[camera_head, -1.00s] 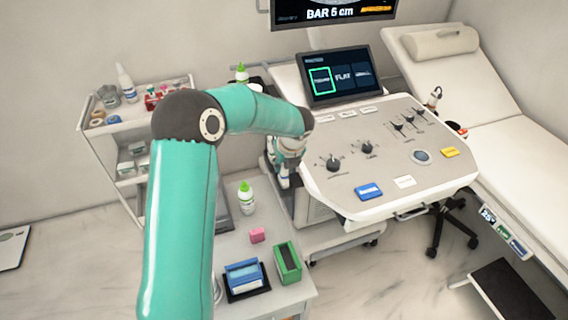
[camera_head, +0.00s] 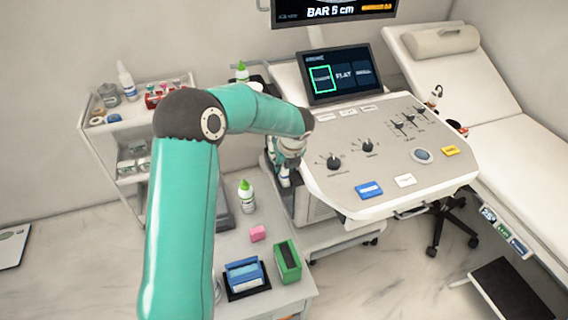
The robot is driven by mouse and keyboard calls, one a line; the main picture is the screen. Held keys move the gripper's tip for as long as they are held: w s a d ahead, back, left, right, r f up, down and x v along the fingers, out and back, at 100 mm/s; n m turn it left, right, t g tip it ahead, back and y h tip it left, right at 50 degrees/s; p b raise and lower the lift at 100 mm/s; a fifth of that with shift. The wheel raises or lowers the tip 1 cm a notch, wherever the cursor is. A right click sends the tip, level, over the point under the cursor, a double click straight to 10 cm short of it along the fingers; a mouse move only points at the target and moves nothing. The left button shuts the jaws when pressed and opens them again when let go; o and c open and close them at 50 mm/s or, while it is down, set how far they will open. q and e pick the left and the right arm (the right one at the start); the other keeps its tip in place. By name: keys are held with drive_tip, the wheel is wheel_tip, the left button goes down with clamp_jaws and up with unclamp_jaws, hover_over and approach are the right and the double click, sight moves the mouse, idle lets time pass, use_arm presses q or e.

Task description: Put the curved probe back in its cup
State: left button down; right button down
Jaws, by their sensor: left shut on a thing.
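My left gripper (camera_head: 287,167) points down at the left side of the ultrasound console (camera_head: 385,195), below the teal arm's wrist. It is shut on a small pale thing that is mostly hidden by the fingers; I take it to be the curved probe. The probe's cup is not clear to see, as the gripper and console edge cover that spot. Whether the held thing touches a cup I cannot tell. Another small probe (camera_head: 436,94) with a dark cable stands at the console's far right edge. My right gripper is out of view.
A side table (camera_head: 225,262) below holds a green-capped bottle (camera_head: 246,196), a pink block (camera_head: 258,233), a blue box (camera_head: 244,273) and a green box (camera_head: 288,261). A white trolley (camera_head: 120,135) stands at left; an exam couch (camera_head: 500,120) at right.

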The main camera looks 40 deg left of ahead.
use_arm(q)
drive_tip(key=c, duration=0.9)
unclamp_jaws()
